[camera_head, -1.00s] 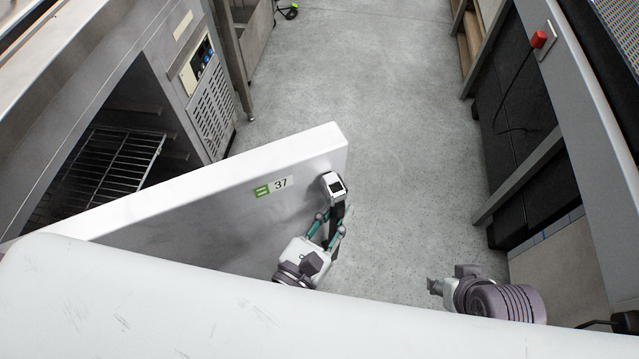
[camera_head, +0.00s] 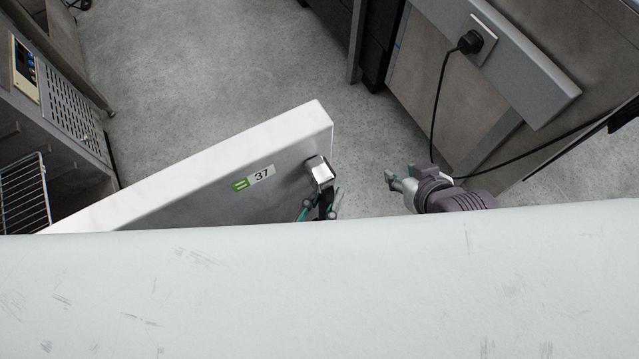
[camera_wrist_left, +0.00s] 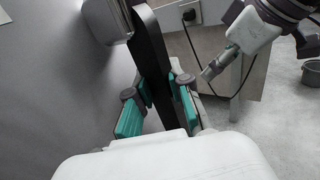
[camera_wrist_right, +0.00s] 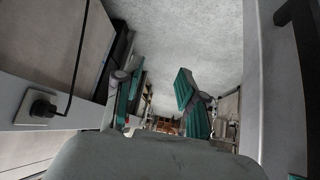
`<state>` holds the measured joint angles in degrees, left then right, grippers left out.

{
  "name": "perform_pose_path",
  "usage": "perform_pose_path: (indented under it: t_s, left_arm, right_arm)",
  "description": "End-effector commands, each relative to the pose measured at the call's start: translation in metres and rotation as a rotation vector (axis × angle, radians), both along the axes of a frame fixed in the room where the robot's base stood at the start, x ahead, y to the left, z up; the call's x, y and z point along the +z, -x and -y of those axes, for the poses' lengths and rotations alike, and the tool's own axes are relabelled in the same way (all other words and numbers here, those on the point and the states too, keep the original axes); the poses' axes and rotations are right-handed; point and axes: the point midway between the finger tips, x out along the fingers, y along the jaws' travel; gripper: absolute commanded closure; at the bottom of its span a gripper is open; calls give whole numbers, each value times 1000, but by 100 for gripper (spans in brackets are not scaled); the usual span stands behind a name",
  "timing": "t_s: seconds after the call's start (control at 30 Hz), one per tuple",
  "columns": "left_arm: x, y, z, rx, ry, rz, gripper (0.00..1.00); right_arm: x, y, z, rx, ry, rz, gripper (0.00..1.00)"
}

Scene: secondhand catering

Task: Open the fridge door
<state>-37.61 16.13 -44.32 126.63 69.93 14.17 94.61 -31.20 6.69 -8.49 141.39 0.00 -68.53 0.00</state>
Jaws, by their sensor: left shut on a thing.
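The fridge door (camera_head: 215,180) stands swung open in the head view, with a green label and the number 37 on its face. Its dark handle (camera_head: 325,200) hangs from a pale bracket (camera_head: 320,170) near the door's free edge. My left gripper (camera_head: 319,207) is at the handle; in the left wrist view its teal fingers (camera_wrist_left: 158,108) lie on either side of the black handle bar (camera_wrist_left: 152,60), shut on it. My right gripper (camera_head: 389,178) is to the right of the door, apart from it. In the right wrist view its teal fingers (camera_wrist_right: 160,95) are spread with nothing between them.
A steel cabinet with a wire rack (camera_head: 24,195) stands at the left. A counter with a socket and black plug (camera_head: 470,42) is at the right, its cable hanging close to my right gripper. Grey floor (camera_head: 200,60) is clear beyond the door.

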Motion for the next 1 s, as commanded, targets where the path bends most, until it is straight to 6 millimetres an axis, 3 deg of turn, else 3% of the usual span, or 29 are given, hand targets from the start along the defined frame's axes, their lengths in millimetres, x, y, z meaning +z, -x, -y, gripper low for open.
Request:
perform_pose_path:
  t_s: [0.57,0.6,0.73,1.0]
  left_arm:
    - [0,8,2,-15,0,0,100]
    - [0,8,2,-15,0,0,78]
    - [0,8,2,-16,0,0,56]
    - [0,8,2,-16,0,0,55]
  right_arm:
    - [7,-10,-4,4,-13,61,60]
    - [6,-10,-4,4,-13,61,60]
    - [6,-10,-4,4,-13,60,60]
    - [6,-10,-4,4,-13,60,60]
